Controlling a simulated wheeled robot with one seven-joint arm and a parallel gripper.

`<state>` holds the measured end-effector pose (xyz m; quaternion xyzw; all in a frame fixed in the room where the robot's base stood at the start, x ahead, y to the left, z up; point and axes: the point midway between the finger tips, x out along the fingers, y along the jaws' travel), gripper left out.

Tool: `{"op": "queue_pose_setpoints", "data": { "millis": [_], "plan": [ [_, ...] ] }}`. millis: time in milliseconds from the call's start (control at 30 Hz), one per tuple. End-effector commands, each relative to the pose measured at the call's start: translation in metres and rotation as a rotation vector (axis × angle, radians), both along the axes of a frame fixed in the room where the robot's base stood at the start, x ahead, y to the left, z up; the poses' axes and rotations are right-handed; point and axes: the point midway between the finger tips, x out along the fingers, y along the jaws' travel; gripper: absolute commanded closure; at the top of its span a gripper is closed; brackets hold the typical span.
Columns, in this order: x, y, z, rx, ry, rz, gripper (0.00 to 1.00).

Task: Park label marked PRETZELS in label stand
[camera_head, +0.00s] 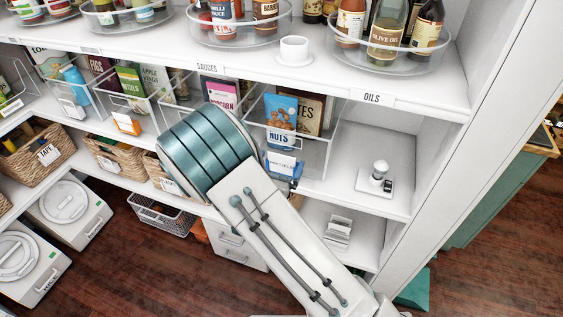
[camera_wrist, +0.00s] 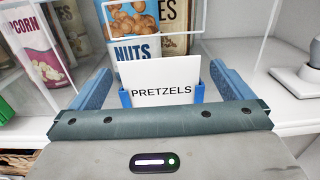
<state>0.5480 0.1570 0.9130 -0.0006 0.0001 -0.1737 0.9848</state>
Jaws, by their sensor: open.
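The white label marked PRETZELS (camera_wrist: 161,82) stands upright in the wrist view, with small blue pieces at its lower corners. It sits in front of a clear bin holding a NUTS bag (camera_wrist: 134,48). My gripper (camera_wrist: 160,88) is open, with one blue finger on each side of the label and visible gaps between. In the head view the label (camera_head: 281,163) shows partly beyond my wrist. A small white slotted piece (camera_head: 338,232) is on the lower shelf at right; I cannot tell if it is the label stand.
A white plate with a knob (camera_head: 376,182) stands on the middle shelf, right of the bin, with bare shelf around it. Clear bins (camera_head: 133,95) with packets line the left. The shelf unit's side wall (camera_head: 445,130) bounds the right. Bottles stand above.

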Motion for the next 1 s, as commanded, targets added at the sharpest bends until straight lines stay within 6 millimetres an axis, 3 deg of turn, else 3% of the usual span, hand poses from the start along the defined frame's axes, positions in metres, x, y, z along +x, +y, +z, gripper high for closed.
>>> {"op": "queue_pose_setpoints", "data": {
  "millis": [233,267,400,767,1000],
  "plan": [
    [0.002,0.000,0.000,0.001,0.000,0.001,0.00],
    [0.002,0.000,0.000,0.001,0.000,0.001,0.06],
    [0.002,0.000,0.000,0.001,0.000,0.001,0.44],
    [0.002,0.000,0.001,0.002,-0.001,0.001,0.45],
    [0.002,0.000,0.016,0.003,-0.001,0.001,0.45]
  ]
}}
